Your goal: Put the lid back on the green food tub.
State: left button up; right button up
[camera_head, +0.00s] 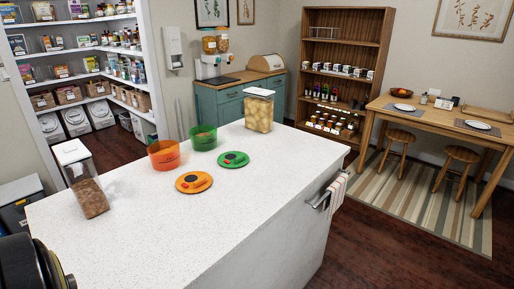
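The green food tub (203,140) stands open on the white island counter, with something brownish visible inside. An orange tub (163,158) stands open just left of the green tub. An orange lid (194,182) lies flat in front of the tubs. A dark rounded part at the lower left corner looks like part of my own body. Neither gripper is in view.
The counter (190,235) is clear in front of the lids. A clear container (259,112) with pale contents stands at the back right, and another (88,190) with brown contents at the left edge. A towel (338,190) hangs on the right side.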

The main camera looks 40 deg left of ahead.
aim_at(230, 159)
jog(key=i, duration=2.4)
jog(key=u, duration=2.85)
